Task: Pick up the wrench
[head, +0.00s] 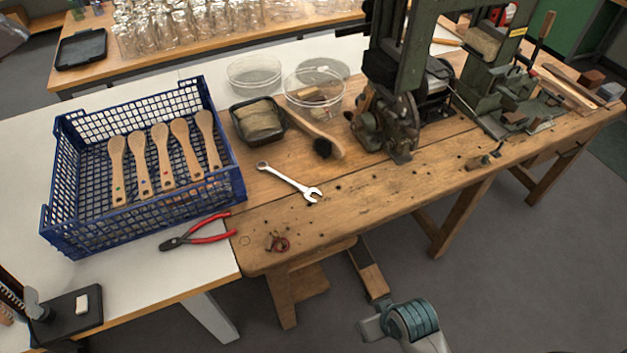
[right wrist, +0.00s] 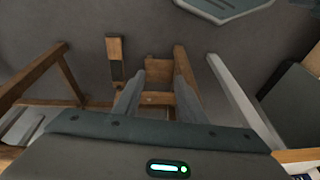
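The wrench (head: 290,182) is a silver combination wrench lying flat on the wooden workbench (head: 400,190). Its ring end points up-left and its open jaw points down-right, towards the bench's front edge. Nothing covers it in the head view. My right arm (head: 405,322) shows at the bottom of the head view, below and apart from the bench; its fingertips are not visible there. In the right wrist view my right gripper (right wrist: 158,85) has its two fingers apart with nothing held between them. The wrench does not show in that view. My left gripper is in neither view.
Red-handled pliers (head: 200,232) and a blue crate (head: 75,232) of wooden brush handles lie left of the wrench. A dark tray (head: 237,128), clear bowls (head: 254,75) and a brush (head: 323,140) are behind it. A green machine (head: 393,60) stands right. Bench around the wrench is mostly clear.

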